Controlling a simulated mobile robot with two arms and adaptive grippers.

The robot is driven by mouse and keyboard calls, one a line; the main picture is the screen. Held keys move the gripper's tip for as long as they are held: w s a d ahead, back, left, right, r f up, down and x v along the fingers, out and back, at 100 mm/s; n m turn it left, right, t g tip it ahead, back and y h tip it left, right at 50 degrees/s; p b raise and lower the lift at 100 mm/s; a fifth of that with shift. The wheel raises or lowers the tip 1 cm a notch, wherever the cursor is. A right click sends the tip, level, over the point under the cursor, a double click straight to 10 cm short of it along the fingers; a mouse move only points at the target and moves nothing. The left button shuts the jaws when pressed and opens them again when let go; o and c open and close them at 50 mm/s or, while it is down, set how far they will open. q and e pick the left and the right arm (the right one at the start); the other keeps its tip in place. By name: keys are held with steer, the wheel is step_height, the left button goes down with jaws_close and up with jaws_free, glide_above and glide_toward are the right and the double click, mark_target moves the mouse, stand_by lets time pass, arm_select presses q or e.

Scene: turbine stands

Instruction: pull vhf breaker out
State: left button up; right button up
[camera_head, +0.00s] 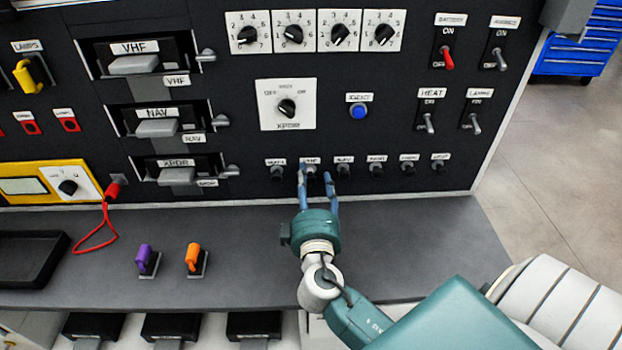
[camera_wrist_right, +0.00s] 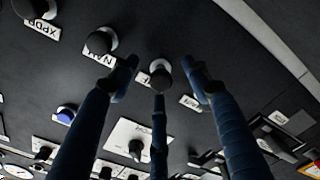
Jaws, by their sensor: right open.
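The VHF breaker (camera_head: 311,172) is a small dark knob in the bottom row of the black panel, under its white label. My right gripper (camera_head: 318,174) is open, its blue fingers pointing at the panel on either side of this breaker. In the right wrist view a round knob (camera_wrist_right: 160,77) sits between the fingertips of my right gripper (camera_wrist_right: 160,73), with gaps visible beside it. Whether any finger touches it cannot be told. My left gripper is not in view.
The NAV breaker (camera_head: 344,170) is close to the right finger and the leftmost breaker (camera_head: 277,173) stands to the left. A grey shelf (camera_head: 400,240) runs below the panel, carrying a purple (camera_head: 146,258) and an orange (camera_head: 194,256) piece. A black tray (camera_head: 30,262) lies far left.

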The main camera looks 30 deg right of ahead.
mark_target(312, 183)
steer(key=shift+b+v, duration=0.5)
steer(key=shift+v, duration=1.15)
steer(key=shift+s+a+f, duration=0.15)
steer(key=shift+s+a, duration=0.15)
steer(key=shift+s, duration=0.3)
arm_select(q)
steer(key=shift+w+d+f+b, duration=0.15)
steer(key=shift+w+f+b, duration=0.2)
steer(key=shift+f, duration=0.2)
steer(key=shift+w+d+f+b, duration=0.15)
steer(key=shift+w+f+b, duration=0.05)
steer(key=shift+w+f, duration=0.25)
arm_select(e)
steer(key=shift+v, duration=1.2)
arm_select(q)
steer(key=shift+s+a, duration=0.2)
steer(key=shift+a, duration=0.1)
